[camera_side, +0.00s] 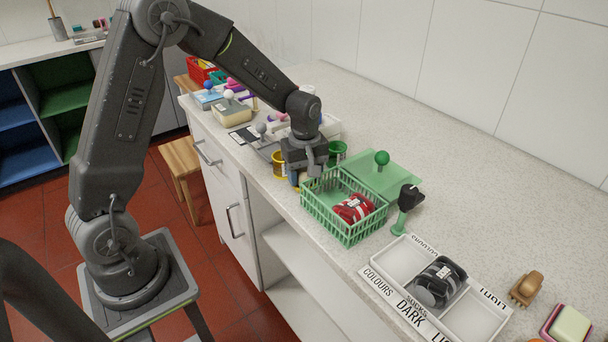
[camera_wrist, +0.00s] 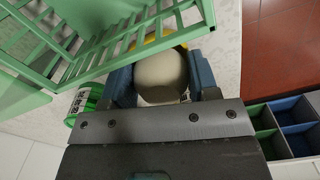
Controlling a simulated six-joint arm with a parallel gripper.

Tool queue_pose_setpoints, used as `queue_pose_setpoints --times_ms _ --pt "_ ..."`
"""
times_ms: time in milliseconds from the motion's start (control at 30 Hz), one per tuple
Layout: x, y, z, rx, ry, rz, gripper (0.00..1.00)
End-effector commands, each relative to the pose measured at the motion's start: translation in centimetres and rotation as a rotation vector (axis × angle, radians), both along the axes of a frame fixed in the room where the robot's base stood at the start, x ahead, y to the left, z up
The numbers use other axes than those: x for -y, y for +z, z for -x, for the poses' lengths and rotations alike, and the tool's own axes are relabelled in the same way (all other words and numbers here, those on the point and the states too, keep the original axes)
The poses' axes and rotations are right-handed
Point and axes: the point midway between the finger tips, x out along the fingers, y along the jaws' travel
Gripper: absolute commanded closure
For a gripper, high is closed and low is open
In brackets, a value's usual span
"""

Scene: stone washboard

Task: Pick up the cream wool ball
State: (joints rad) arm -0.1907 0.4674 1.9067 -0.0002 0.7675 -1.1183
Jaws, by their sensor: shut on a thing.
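The cream wool ball (camera_wrist: 161,76) sits between the two blue fingers of my gripper (camera_wrist: 163,84) in the wrist view. The fingers are shut on it from both sides. In the side view my gripper (camera_side: 308,172) points down over the counter, just left of the green basket; I cannot make out the ball there. A yellow strip (camera_wrist: 158,44) shows just beyond the ball in the wrist view. Whether the ball touches anything below is hidden.
The green basket (camera_side: 347,228) holds red yarn (camera_side: 353,208) and stands close beside my gripper. A yellow cup (camera_side: 280,164) and green cup (camera_side: 338,149) stand nearby. A sorting tray (camera_side: 400,258) with a dark bundle (camera_side: 440,283) lies at front right.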

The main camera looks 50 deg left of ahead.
Motion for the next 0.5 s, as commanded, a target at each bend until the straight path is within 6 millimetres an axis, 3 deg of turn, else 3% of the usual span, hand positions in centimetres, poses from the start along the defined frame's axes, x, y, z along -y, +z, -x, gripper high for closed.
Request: queue_pose_setpoints --times_ms 267,467,500 --pt "0.0 1.2 -0.1 0.003 0.000 -0.001 0.68" --pt "0.0 4.5 -0.1 0.008 0.000 -0.001 0.68" --pt "-1.0 4.8 0.6 0.002 0.006 -0.001 0.68"
